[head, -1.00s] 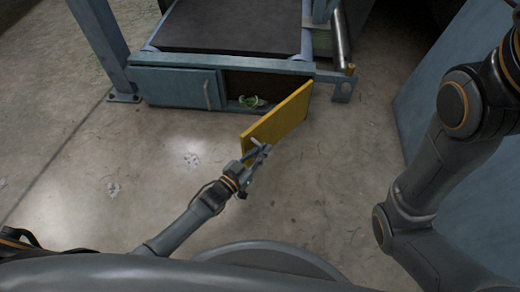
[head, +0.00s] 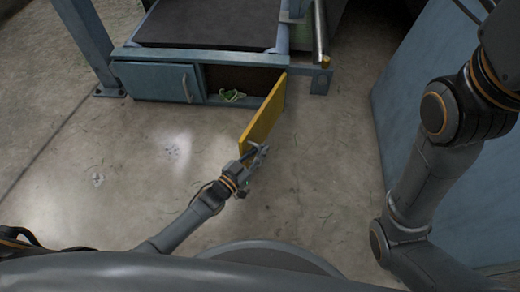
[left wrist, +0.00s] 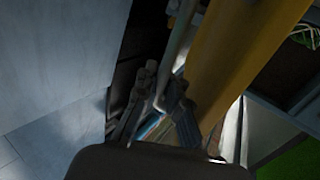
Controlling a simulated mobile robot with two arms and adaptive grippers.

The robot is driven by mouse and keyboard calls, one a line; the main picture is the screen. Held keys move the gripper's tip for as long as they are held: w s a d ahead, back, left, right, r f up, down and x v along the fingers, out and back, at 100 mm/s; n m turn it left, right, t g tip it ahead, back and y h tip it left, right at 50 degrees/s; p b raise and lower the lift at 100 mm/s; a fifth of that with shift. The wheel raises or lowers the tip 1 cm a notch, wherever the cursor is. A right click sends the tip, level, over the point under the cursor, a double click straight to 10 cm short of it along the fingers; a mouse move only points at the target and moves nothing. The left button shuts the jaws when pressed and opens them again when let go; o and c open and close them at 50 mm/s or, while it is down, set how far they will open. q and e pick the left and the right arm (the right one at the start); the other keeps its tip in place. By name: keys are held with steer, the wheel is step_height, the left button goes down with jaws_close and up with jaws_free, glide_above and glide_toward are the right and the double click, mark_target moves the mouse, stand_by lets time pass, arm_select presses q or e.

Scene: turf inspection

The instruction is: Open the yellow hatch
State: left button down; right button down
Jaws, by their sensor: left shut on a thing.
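The yellow hatch (head: 263,118) stands swung out from the low cabinet, hinged at its right side, with its free edge toward me. It also fills the upper middle of the left wrist view (left wrist: 238,50). My left gripper (head: 256,154) is shut on the hatch's handle at the free edge. In the left wrist view the fingers (left wrist: 158,100) close around the pale bar handle (left wrist: 178,42). The opening behind the hatch is dark, with a small green object (head: 232,96) inside. My right gripper is out of view; only right arm links show.
A blue-grey closed door (head: 155,82) with a bar handle sits left of the opening. A blue post (head: 84,38) stands at the left. A large blue panel (head: 400,90) stands at the right. The concrete floor (head: 130,160) in front is clear.

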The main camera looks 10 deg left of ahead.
arm_select(q)
steer(key=shift+s+d+f, duration=0.15)
steer(key=shift+s+f, duration=0.05)
steer(key=shift+s, duration=0.1)
steer(key=c, duration=1.8)
jaws_free()
steer(key=shift+o, duration=0.4)
steer(key=shift+r, duration=0.1)
steer(key=v, duration=1.2)
steer(key=shift+c, duration=0.2)
